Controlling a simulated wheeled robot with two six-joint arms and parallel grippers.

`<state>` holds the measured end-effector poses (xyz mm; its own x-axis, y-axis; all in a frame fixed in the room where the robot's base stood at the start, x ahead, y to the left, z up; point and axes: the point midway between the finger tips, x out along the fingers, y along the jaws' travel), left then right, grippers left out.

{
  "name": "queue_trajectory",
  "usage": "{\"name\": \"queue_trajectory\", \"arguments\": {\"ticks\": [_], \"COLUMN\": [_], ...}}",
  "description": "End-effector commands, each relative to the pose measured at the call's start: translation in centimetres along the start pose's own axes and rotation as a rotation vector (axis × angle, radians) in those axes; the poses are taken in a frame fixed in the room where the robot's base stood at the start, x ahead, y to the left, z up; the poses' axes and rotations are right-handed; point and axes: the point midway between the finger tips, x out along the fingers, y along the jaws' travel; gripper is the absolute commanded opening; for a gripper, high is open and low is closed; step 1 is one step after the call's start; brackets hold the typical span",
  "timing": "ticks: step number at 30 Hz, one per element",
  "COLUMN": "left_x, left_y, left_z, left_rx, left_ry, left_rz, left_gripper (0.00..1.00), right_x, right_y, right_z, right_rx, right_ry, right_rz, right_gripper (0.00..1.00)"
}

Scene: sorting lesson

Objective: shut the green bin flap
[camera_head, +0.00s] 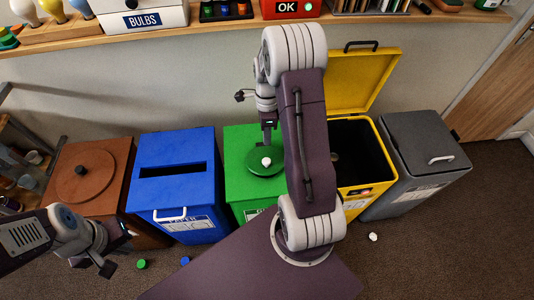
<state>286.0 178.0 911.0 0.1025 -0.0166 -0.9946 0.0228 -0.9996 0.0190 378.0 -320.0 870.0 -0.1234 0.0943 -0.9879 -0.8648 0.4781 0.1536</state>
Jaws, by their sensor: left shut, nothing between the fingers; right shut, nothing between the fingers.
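The green bin (241,181) stands in the middle of a row of bins. Its round dark green flap (257,168) with a white knob (266,162) shows on the top. I cannot tell whether the flap lies flat or stands slightly raised. My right gripper (268,141) is shut and empty, pointing down just behind the knob in the picture; whether it touches the flap is unclear. My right arm hides the right side of the green bin. My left gripper (108,267) is shut and empty at the lower left, in front of the brown bin.
A brown bin (112,190) and a blue bin (188,190) stand left of the green one. A yellow bin (368,75) with its lid up and a grey bin (418,142) stand right. Small caps (142,264) lie on the floor. A wooden shelf (200,30) runs behind.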

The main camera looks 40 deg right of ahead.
Motion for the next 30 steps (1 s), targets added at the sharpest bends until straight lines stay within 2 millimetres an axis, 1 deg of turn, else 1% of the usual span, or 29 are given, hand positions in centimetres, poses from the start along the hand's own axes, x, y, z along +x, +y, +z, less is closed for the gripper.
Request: {"name": "queue_trajectory", "arguments": {"ticks": [1,6,9,12,17,27,30], "left_x": [0.3,0.7,0.8,0.9,1.0,1.0,1.0], "left_y": [0.0,0.0,0.0,0.0,0.0,0.0,0.0], "left_z": [0.0,0.1,0.1,0.1,0.1,0.1,0.1], "left_rx": [0.0,0.0,0.0,0.0,0.0,0.0,0.0], "left_ry": [0.0,0.0,0.0,0.0,0.0,0.0,0.0], "left_rz": [0.0,0.0,0.0,0.0,0.0,0.0,0.0], "left_gripper": [0.0,0.0,0.0,0.0,0.0,0.0,0.0], "right_x": [1.3,5.0,6.8,8.1,9.1,9.2,9.8], "right_y": [0.1,0.1,0.0,0.0,0.0,0.0,0.1], "right_z": [0.0,0.0,0.0,0.0,0.0,0.0,0.0], "right_rx": [0.0,-0.001,-0.001,-0.001,-0.001,-0.001,-0.001], "right_ry": [0.0,0.001,0.001,0.001,0.001,0.001,0.001], "right_rz": [0.004,0.004,0.002,0.001,0.0,-0.002,-0.001], "right_gripper": [0.0,0.0,0.0,0.0,0.0,0.0,0.0]}}
